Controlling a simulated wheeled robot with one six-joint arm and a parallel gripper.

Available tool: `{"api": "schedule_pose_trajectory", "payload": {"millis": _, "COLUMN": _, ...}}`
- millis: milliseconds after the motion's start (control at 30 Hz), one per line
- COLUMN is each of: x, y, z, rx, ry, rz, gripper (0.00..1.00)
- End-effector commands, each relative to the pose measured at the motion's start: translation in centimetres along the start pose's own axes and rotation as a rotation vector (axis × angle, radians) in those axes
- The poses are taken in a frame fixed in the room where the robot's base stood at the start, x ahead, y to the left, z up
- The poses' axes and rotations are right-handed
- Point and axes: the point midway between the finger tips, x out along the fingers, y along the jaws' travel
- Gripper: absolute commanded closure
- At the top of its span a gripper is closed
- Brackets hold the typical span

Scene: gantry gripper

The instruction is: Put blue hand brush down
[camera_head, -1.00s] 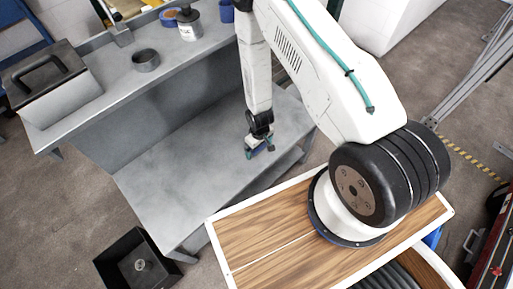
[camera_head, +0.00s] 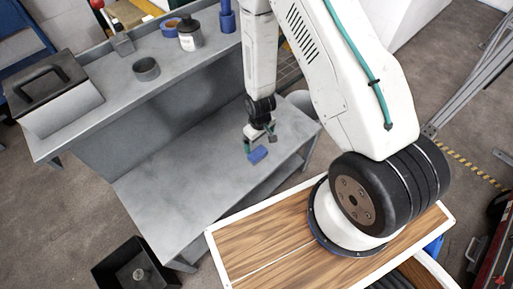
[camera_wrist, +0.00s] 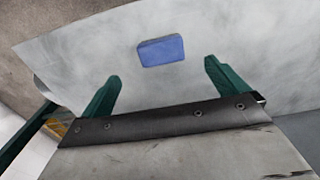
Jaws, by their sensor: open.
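The blue hand brush (camera_head: 257,155) lies on the lower grey bench top, near its right end. In the wrist view it shows as a small blue block (camera_wrist: 161,50) flat on the grey surface, beyond my fingertips and between their lines. My gripper (camera_head: 259,143) is just above and behind the brush in the head view. In the wrist view its two green fingers (camera_wrist: 160,75) are spread apart with nothing between them. The brush appears clear of both fingers.
The lower bench top (camera_head: 190,180) is otherwise bare. A raised shelf behind holds a dark ring-shaped cup (camera_head: 146,69), a bottle (camera_head: 190,36), a blue tape roll (camera_head: 171,24) and a black-lidded box (camera_head: 50,90). A black bin (camera_head: 135,268) stands on the floor in front.

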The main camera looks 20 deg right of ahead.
Motion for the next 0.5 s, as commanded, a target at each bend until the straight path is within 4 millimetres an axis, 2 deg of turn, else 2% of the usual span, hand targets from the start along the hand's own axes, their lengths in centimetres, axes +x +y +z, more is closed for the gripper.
{"api": "schedule_pose_trajectory", "payload": {"millis": 267, "x": -1.6, "y": 0.1, "z": -0.2, "rx": 0.003, "ry": 0.002, "rz": 0.001, "gripper": 0.01}}
{"api": "schedule_pose_trajectory", "payload": {"millis": 367, "x": -4.2, "y": 0.5, "z": -1.1, "rx": 0.014, "ry": 0.011, "rz": 0.004, "gripper": 0.01}}
{"api": "schedule_pose_trajectory", "payload": {"millis": 467, "x": -8.7, "y": 1.0, "z": -2.1, "rx": 0.034, "ry": 0.024, "rz": 0.007, "gripper": 0.01}}
{"api": "schedule_pose_trajectory", "payload": {"millis": 500, "x": -10.7, "y": 1.1, "z": -2.3, "rx": 0.044, "ry": 0.028, "rz": 0.008, "gripper": 0.01}}
